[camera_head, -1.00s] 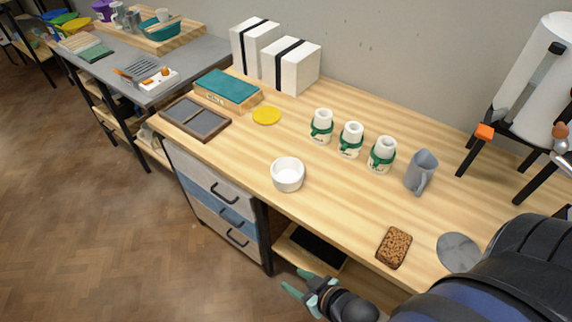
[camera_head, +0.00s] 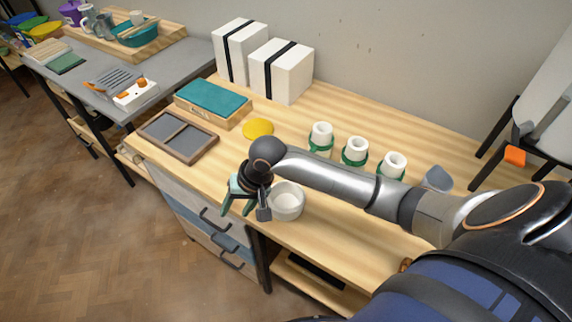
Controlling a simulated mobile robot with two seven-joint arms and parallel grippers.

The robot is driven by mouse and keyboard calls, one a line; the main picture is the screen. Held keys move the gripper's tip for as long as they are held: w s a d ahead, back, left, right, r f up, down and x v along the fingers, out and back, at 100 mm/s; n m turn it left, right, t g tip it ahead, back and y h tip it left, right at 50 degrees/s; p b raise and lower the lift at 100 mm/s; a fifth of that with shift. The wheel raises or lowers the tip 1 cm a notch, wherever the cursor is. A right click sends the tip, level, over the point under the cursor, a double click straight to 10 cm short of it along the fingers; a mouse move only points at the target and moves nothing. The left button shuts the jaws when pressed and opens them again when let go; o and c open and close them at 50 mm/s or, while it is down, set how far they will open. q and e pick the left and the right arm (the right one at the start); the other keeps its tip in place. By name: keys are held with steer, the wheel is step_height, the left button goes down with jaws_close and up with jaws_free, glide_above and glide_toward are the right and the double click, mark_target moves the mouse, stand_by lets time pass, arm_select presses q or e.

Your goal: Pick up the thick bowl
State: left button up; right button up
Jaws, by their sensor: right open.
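The thick bowl (camera_head: 288,202) is white, round and upright on the wooden table near its front edge. My right gripper (camera_head: 242,211) is open at the left side of the bowl, with its fingers pointing down. Part of the gripper overlaps the bowl's left rim in the picture; I cannot tell whether they touch. The bowl looks empty, and my right arm crosses just behind it. My left gripper does not show.
A dark framed tray (camera_head: 179,137) lies to the left. Two white boxes (camera_head: 281,71) stand against the wall.

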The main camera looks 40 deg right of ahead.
steer(key=d+r+m+g+h, duration=0.3)
steer(key=d+r+m+h, duration=0.1)
steer(key=d+r, duration=0.55)
steer(key=b, duration=0.1)
glide_toward(286, 201)
steer(key=shift+m, duration=0.3)
steer(key=a+f, duration=0.1)
steer(key=f, duration=0.1)
steer(key=w+a+f, duration=0.1)
steer(key=f, duration=0.1)
steer(key=a+f, duration=0.1)
steer(key=f, duration=0.1)
steer(key=shift+w, duration=0.4)
steer(key=shift+a, duration=0.1)
jaws_close()
